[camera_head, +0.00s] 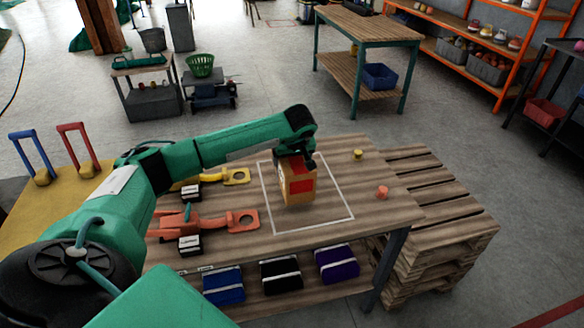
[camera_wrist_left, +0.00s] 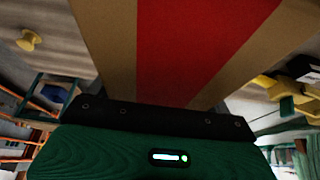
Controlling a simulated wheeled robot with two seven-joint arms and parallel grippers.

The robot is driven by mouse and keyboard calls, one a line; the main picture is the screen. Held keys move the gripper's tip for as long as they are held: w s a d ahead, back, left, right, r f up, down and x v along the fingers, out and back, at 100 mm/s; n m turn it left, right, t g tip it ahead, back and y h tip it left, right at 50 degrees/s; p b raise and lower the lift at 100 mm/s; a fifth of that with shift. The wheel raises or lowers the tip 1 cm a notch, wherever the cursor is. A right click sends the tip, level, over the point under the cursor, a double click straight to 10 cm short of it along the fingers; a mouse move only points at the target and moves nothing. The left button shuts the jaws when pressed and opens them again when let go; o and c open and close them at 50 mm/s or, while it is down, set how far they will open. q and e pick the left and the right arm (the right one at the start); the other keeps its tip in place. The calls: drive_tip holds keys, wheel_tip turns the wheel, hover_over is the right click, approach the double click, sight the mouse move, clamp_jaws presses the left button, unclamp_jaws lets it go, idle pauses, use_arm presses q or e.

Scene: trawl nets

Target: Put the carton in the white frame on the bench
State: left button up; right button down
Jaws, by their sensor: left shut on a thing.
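A brown carton (camera_head: 291,193) with a red patch is held below my left gripper (camera_head: 294,160), over the white frame (camera_head: 331,190) marked on the wooden bench (camera_head: 367,211). The gripper is shut on the carton's top. The carton looks upright; I cannot tell whether its base touches the bench. In the left wrist view the carton (camera_wrist_left: 115,45) fills the upper middle, with a wide red band, and the fingertips are not clearly seen. My right gripper is in neither view.
Orange tools (camera_head: 243,220) and a yellow tool (camera_head: 236,177) lie left of the frame. A yellow knob (camera_head: 358,154) and an orange peg (camera_head: 382,192) stand right of it. Pallets (camera_head: 440,205) adjoin the bench's right side. Coloured boxes sit on the lower shelf.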

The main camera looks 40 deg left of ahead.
sight(296, 160)
use_arm(q)
wheel_tip(296, 160, down, 4)
drive_tip(key=shift+r+p, duration=0.1)
drive_tip(key=shift+p, duration=0.25)
drive_tip(key=shift+f, duration=0.2)
drive_tip(key=o, duration=1.2)
drive_tip(key=shift+s+f, duration=0.1)
drive_tip(key=shift+f, duration=0.05)
drive_tip(key=shift+o, duration=1.2)
drive_tip(key=shift+r, duration=0.35)
drive_tip(key=b+v, duration=0.2)
drive_tip(key=v, duration=0.8)
drive_tip(key=shift+d+r, duration=0.25)
drive_tip(key=shift+r, duration=0.05)
drive_tip(key=shift+s+d+r, duration=0.1)
drive_tip(key=shift+s+r, duration=0.05)
drive_tip(key=shift+r, duration=0.3)
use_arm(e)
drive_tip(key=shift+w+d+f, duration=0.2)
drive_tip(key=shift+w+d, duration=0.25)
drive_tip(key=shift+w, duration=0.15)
